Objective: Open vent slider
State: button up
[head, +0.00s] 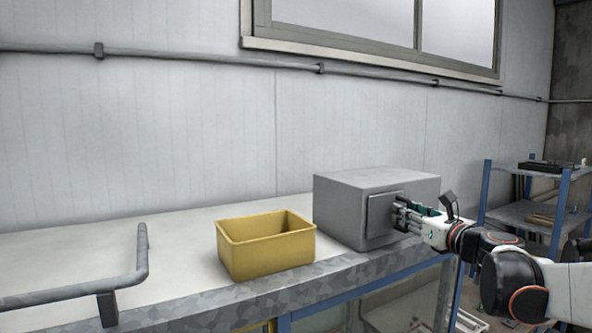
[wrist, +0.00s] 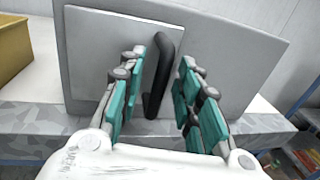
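A grey metal box (head: 338,212) stands on the bench. Its front carries a square flat panel (head: 376,222), which also shows in the wrist view (wrist: 95,60). A black bar handle (wrist: 163,62) is fixed on the panel, slightly tilted in the wrist view. My gripper (head: 402,213) is at the front of the box. In the wrist view my gripper (wrist: 163,57) is open, with one teal-padded finger on each side of the handle and a visible gap to it on both sides. The panel looks flush with the box front. In the head view my fingers hide the handle.
A yellow open bin (head: 265,250) stands on the bench (head: 170,250), left of the box. A grey bent rail (head: 142,262) is at the bench's left front. A blue-framed shelf (head: 540,215) stands at the right. The wall is behind the box.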

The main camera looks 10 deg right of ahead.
jog(key=shift+w, duration=0.2)
grip_shut()
jog(key=w+d+b, duration=0.1)
jog(key=d, duration=0.2)
jog(key=w+d+b, duration=0.1)
jog(key=d, duration=0.2)
jog(key=w+d+b, duration=0.1)
jog(key=d, duration=0.3)
jog(key=shift+w+f, duration=0.2)
jog(key=shift+w, duration=0.1)
jog(key=shift+w+d+r, duration=0.1)
jog(key=shift+w+d, duration=0.1)
jog(key=shift+d, duration=0.25)
jog(key=shift+c, duration=1.3)
grip_release()
jog(key=o, duration=0.3)
jog(key=shift+s+d, duration=0.1)
jog(key=shift+s, duration=0.1)
jog(key=shift+w, duration=0.1)
